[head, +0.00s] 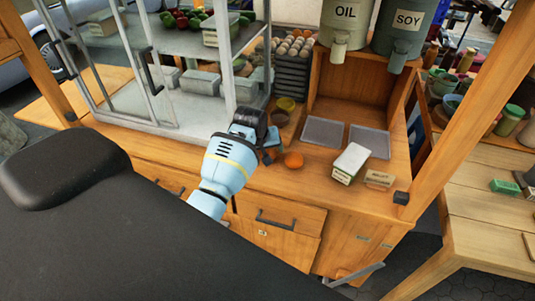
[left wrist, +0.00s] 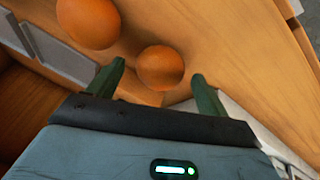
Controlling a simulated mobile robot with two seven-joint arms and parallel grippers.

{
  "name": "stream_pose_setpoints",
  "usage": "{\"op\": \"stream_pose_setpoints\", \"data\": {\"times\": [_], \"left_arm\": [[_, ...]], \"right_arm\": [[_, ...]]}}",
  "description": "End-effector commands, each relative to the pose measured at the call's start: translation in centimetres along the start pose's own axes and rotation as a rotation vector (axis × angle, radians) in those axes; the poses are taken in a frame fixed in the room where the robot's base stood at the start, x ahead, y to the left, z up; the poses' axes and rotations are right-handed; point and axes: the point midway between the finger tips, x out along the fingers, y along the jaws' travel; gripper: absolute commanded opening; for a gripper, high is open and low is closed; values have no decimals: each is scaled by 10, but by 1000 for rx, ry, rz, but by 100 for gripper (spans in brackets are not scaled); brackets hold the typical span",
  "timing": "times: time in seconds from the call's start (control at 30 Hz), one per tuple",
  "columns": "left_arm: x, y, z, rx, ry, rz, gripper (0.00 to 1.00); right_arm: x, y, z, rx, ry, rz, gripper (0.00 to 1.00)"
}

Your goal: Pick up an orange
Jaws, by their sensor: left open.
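One orange (head: 293,160) sits on the wooden counter in the head view, just right of my left gripper (head: 269,153). The left wrist view shows two oranges. One orange (left wrist: 160,67) lies in the gap between the open fingertips of my left gripper (left wrist: 158,72), with no finger visibly touching it. The other orange (left wrist: 88,22) lies farther out, up and left in that view. Only one orange shows in the head view; the other seems hidden by the gripper. My left gripper is empty and low over the counter. My right gripper is out of view.
Grey trays (head: 323,132), a white box (head: 350,162) and a small label sign (head: 379,179) are right of the orange. A glass cabinet (head: 200,70) and egg trays (head: 292,75) stand behind. OIL (head: 344,18) and SOY (head: 402,28) dispensers hang over the wooden shelf.

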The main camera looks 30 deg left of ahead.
Motion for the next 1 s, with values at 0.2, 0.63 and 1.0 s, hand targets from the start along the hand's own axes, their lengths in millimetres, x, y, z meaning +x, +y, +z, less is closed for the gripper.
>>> {"op": "stream_pose_setpoints", "data": {"times": [0.2, 0.63, 1.0], "left_arm": [[11, 1, -2, 0, 5, 2, 78], [12, 0, -2, 0, 4, 2, 52], [11, 0, -2, 0, 5, 2, 28]], "right_arm": [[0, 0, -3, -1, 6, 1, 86], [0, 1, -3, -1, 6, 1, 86], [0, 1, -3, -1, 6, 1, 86]]}}
